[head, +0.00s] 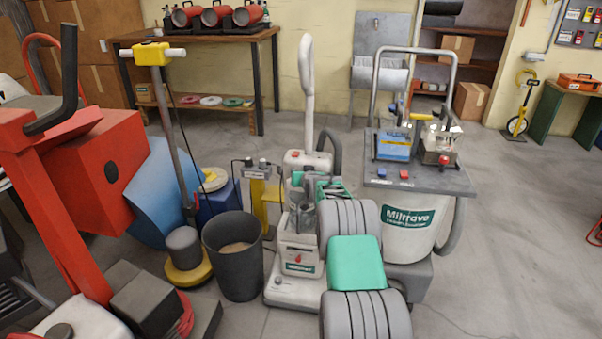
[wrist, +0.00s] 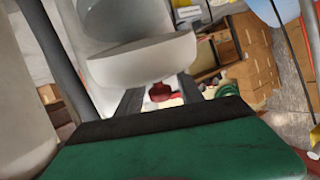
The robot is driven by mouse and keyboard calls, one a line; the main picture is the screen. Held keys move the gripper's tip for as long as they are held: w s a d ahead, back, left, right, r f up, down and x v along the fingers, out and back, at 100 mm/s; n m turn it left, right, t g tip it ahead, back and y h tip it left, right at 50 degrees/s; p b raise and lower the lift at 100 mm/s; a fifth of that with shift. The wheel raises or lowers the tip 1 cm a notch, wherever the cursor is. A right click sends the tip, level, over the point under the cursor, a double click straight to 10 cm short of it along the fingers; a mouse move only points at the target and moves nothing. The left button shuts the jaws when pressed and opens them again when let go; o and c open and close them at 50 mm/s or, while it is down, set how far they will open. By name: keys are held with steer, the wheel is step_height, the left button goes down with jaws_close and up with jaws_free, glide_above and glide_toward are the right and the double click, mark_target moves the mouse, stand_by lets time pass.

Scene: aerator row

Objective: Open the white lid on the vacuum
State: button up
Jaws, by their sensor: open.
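The upright vacuum (head: 300,252) stands in the middle of the head view, off-white with a tall loop handle. Its white lid (head: 308,162) is the rounded cap near the top of the body, with a small red part on it. In the wrist view a white rounded part, apparently the lid (wrist: 150,60), is just ahead of the fingers. A dark red knob (wrist: 160,92) shows below it, between the fingertips. My gripper (wrist: 160,93) is open, its two grey fingers apart. Contact cannot be told. In the head view my arm hides part of the vacuum's right side.
A dark bin (head: 233,265) and a yellow-based floor machine (head: 186,270) stand close on the left. A large red machine (head: 75,170) fills the far left. A white Miltrove drum cart (head: 410,225) stands close on the right. Open floor lies beyond it.

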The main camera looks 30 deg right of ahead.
steer(key=v, duration=0.3)
steer(key=p+v, duration=0.1)
steer(key=v, duration=0.2)
steer(key=shift+r, duration=0.3)
steer(key=shift+s+a, duration=0.2)
steer(key=shift+s, duration=0.3)
